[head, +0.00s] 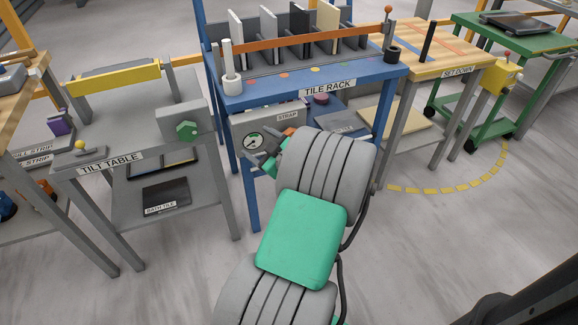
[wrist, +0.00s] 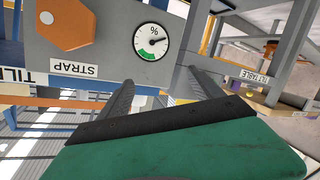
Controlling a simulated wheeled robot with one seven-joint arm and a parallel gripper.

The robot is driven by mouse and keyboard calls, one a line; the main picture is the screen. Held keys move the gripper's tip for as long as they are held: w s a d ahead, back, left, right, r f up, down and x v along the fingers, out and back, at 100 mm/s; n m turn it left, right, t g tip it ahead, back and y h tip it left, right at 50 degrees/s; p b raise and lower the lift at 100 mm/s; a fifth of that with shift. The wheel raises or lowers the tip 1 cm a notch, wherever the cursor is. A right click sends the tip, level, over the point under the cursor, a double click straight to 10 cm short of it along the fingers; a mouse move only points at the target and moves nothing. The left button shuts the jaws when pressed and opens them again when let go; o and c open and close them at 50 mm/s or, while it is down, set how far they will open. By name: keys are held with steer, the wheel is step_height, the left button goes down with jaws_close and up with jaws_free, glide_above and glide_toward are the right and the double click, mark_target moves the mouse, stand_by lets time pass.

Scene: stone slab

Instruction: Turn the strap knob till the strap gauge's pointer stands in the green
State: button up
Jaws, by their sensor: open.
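The strap knob (wrist: 66,24) is an orange faceted knob with a pale dot, beside an upside-down STRAP label (wrist: 75,68) in the wrist view. In the head view only a bit of the orange knob (head: 290,131) shows past my arm. The strap gauge (wrist: 152,41) is a round white dial with a green arc along its lower edge in the wrist view. Its small dark pointer seems to lie outside the green, toward the upper right. My gripper (wrist: 160,84) is open and empty, its fingers apart, pointing near the gauge and off to one side of the knob.
The grey strap panel sits under the blue tile rack (head: 350,92). The tilt table (head: 100,170) with a green knob (head: 187,130) stands left. A wooden setdown table (head: 440,62) and a green cart (head: 520,38) stand right. The floor in front is clear.

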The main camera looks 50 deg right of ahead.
steer(key=s+d+f+m+h+b, duration=0.25)
steer(key=s+d+f+h, duration=0.25)
steer(key=s+d, duration=0.35)
steer(key=x, duration=0.4)
steer(key=r+x, duration=0.1)
steer(key=x, duration=0.2)
steer(key=shift+w+r, duration=0.1)
